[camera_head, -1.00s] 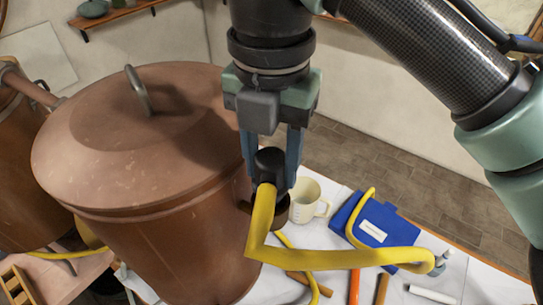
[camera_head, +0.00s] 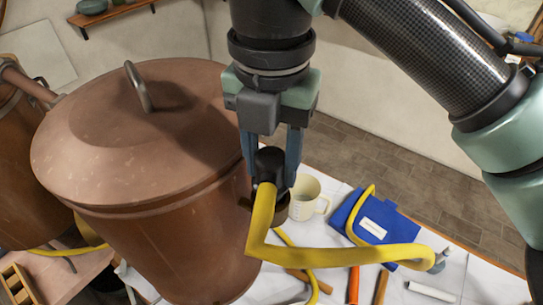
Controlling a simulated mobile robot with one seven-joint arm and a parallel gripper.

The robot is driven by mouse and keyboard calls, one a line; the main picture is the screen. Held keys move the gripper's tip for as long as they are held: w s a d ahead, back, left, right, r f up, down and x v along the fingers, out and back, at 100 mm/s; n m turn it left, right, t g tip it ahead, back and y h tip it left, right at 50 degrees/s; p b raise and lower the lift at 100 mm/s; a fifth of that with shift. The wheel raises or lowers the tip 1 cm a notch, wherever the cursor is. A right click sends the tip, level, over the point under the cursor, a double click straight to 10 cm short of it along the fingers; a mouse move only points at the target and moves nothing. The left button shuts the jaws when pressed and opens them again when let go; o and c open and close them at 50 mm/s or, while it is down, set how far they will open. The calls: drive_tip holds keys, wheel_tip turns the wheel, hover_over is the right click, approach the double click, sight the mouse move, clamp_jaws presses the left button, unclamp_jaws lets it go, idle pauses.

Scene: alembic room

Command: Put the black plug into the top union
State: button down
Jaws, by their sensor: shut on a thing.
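My gripper (camera_head: 272,155) points down at the right side of the large copper pot (camera_head: 150,180). Its blue fingers are shut on the black plug (camera_head: 270,163), which ends a thick yellow hose (camera_head: 330,256). The plug is upright, directly over a dark round fitting (camera_head: 281,207) on the pot's right side, likely the top union. The plug and hose hide part of this fitting. I cannot tell whether the plug is seated in it or just above it.
A cream measuring cup (camera_head: 306,198) stands close right of the fitting. An orange-handled tool (camera_head: 354,284) and a white stick (camera_head: 431,292) lie on the table in front. A second copper vessel (camera_head: 20,170) stands at left.

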drive_tip(key=shift+f, duration=1.35)
idle(2.7)
drive_tip(key=shift+c, duration=1.6)
unclamp_jaws()
drive_tip(key=shift+r+p, duration=0.15)
drive_tip(key=shift+p, duration=0.25)
drive_tip(key=shift+r+p, duration=3.35)
drive_tip(key=shift+p, duration=0.4)
